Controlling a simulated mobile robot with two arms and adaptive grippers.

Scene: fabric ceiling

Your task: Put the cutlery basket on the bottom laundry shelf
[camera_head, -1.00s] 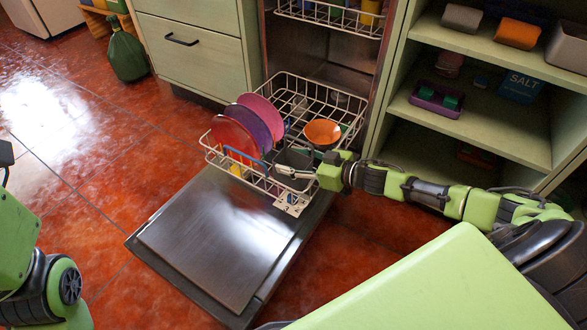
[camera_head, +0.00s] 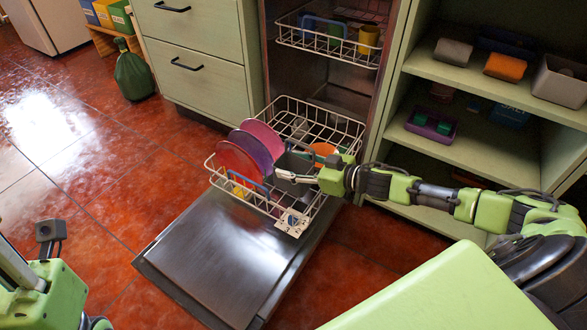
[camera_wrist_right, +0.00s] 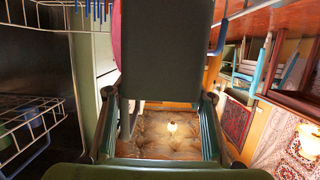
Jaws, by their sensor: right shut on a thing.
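The cutlery basket (camera_head: 294,162) is a dark grey box. My right gripper (camera_head: 292,178) is shut on it and holds it above the front of the dishwasher's lower rack (camera_head: 340,125). In the right wrist view the basket (camera_wrist_right: 168,50) shows as a dark flat panel between the fingers. The shelf unit stands at the right, and its bottom shelf (camera_head: 432,218) is a pale green board low down, partly hidden behind my right arm. Part of my left arm shows at the lower left; its fingers are out of view.
Pink, purple and red plates (camera_head: 262,140) stand left of the basket, with an orange bowl (camera_head: 323,152) behind it. The open dishwasher door (camera_head: 220,250) lies low in front. The middle shelf (camera_head: 470,150) holds a purple caddy (camera_head: 431,125).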

